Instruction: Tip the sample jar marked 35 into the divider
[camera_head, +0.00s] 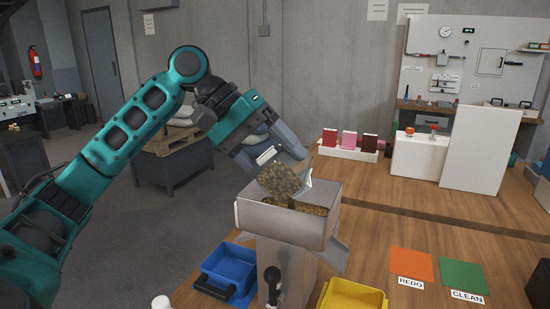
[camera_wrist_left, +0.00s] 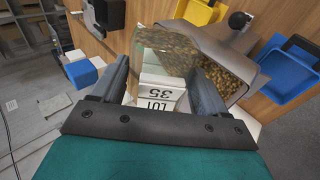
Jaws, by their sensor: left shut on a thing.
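My left gripper (camera_head: 272,158) is shut on the sample jar (camera_head: 283,180), a clear jar of brownish grain. In the left wrist view the jar (camera_wrist_left: 165,52) sits between the two fingers (camera_wrist_left: 160,88), and its white label reads LOT 35. The jar is steeply tilted, with its mouth end over the hopper of the grey metal divider (camera_head: 278,222). Grain lies in the hopper, and grain still shows in the jar. The divider's hopper also shows in the left wrist view (camera_wrist_left: 218,45). Whether grain is flowing cannot be told. My right gripper is not in view.
A blue bin (camera_head: 228,268) and a yellow bin (camera_head: 352,297) stand at the divider's two sides. A black-knobbed lever (camera_head: 271,274) is on its front. An orange REDO mat (camera_head: 411,265) and green CLEAN mat (camera_head: 462,275) lie right. A rack of coloured packs (camera_head: 348,146) stands behind.

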